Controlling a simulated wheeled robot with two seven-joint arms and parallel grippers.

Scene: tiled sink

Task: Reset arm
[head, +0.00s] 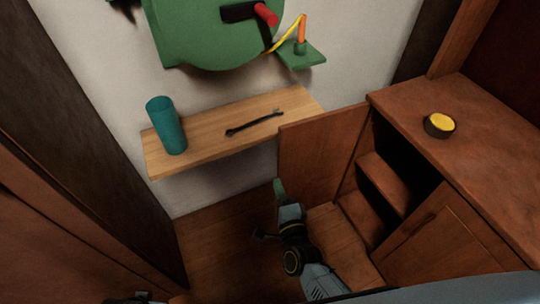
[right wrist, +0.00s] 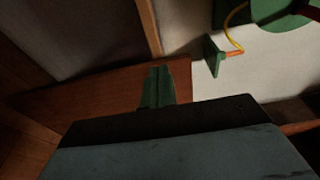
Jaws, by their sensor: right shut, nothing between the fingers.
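My right gripper (head: 279,188) is low in front of the open cabinet door, its green fingertips pointing up the picture. In the right wrist view, its green fingers (right wrist: 157,88) are together with nothing between them. In the head view the fingertips are close to the door's lower left corner; I cannot tell whether they touch it. My left gripper is not clearly in view; only a small dark part shows at the bottom left edge.
The open wooden door (head: 315,155) belongs to a cabinet (head: 475,140) with a yellow-topped round object (head: 439,125). A wall shelf (head: 210,130) holds a teal cylinder (head: 166,126) and a black wrench-like tool (head: 254,123). A green fixture (head: 215,35) is above. Floor left of my right arm is clear.

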